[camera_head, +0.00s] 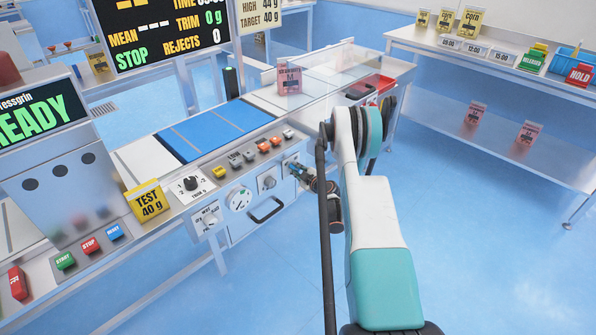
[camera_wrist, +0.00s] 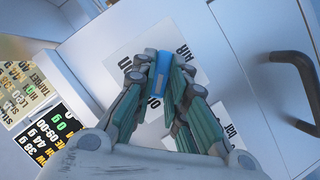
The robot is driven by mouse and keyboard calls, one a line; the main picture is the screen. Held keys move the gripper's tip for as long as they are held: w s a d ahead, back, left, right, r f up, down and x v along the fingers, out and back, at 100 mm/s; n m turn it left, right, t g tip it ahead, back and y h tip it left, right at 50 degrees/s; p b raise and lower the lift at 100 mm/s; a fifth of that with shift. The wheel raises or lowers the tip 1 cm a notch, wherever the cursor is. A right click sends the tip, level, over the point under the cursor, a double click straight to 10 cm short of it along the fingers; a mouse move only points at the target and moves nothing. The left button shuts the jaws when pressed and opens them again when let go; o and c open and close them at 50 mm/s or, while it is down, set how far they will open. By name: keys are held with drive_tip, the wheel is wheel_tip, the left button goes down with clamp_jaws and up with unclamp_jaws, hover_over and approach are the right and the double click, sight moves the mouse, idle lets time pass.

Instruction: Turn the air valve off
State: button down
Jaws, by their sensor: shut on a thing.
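The air valve's blue handle (camera_wrist: 158,80) shows in the wrist view on a white label plate (camera_wrist: 210,85) with black lettering, including what looks like AIR, ON and OFF. My gripper (camera_wrist: 162,68) is shut on this handle, with a finger on each side. The fingers hide part of the handle and label, so I cannot tell exactly where the handle points. In the head view my gripper (camera_head: 297,169) is at the right end of the machine's front panel, and the valve is mostly hidden behind it.
A dark pull handle (camera_head: 266,210) sits below the panel; it also shows at the right of the wrist view (camera_wrist: 300,80). A round gauge (camera_head: 239,198) and a row of coloured buttons (camera_head: 249,155) are nearby. A blue belt (camera_head: 213,130) lies above. Open floor is at right.

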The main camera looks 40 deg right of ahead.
idle(0.4)
drive_tip(key=c, duration=1.6)
unclamp_jaws()
